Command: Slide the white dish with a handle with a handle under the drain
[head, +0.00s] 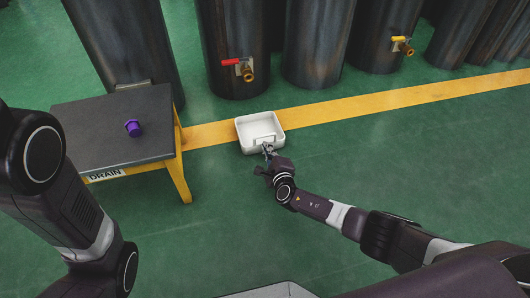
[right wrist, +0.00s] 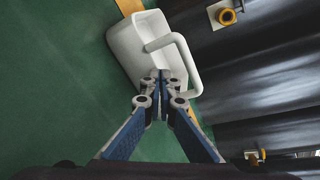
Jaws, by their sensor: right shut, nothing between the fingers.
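The white dish (head: 258,126) is a square open tray on the floor, partly over the yellow line, near the cylinders. In the right wrist view the dish (right wrist: 124,52) shows its raised handle (right wrist: 188,62) on the near side. My right gripper (head: 268,149) is at the dish's near side by the handle; its fingertips (right wrist: 160,74) are shut together with nothing between them. They overlap the dish wall beside the handle; I cannot tell whether they touch. A brass tap with a red lever (head: 246,70) is on a cylinder behind the dish. My left gripper is not in view.
A low dark-topped stand (head: 100,115) with yellow legs and a "DRAIN" label (head: 105,175) stands left of the dish, a purple cup (head: 133,128) on top. Another tap, with a yellow lever (head: 402,44), is on a cylinder further right. The green floor around my right arm is clear.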

